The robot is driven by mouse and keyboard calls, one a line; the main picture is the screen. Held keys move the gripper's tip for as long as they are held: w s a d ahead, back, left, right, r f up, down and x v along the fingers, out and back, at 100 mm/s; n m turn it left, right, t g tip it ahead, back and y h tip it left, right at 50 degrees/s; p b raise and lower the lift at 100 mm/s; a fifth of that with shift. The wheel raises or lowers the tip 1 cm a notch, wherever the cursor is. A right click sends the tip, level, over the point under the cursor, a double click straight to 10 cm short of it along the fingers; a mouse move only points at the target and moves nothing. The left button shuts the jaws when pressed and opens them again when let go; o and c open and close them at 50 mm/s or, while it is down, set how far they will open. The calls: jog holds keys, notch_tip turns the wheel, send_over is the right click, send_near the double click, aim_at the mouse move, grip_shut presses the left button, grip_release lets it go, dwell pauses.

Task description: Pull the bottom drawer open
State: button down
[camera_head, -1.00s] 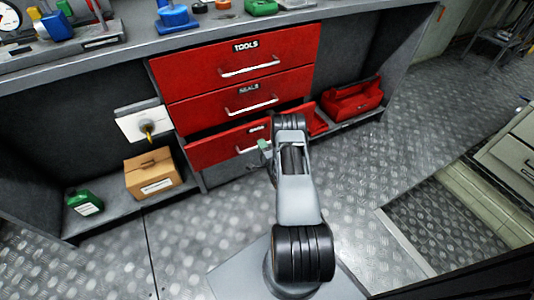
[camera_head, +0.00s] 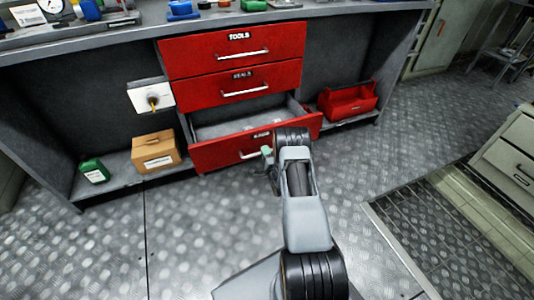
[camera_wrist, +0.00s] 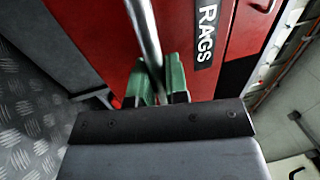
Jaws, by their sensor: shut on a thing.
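The bottom drawer (camera_head: 217,153) is red, labelled RAGS in the wrist view, and stands pulled out with its grey inside showing. Its bar handle (camera_wrist: 146,38) runs between the green fingertips of my gripper (camera_wrist: 157,84), which is shut on it. In the head view my gripper (camera_head: 267,153) is at the drawer front, partly hidden by my arm. The right part of the drawer front is also partly behind my arm.
The TOOLS drawer (camera_head: 205,56) and SEALS drawer (camera_head: 200,92) above are shut. Metal floor in front is clear.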

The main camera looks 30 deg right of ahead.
jog(key=shift+s+d, duration=0.1)
jog(key=shift+s, duration=0.15)
jog(key=c, duration=1.2)
grip_release()
jog(key=shift+o, duration=0.2)
jog(key=p+v, duration=0.3)
jog(key=v, duration=1)
jog(key=shift+s, duration=0.35)
jog(key=shift+f, duration=0.1)
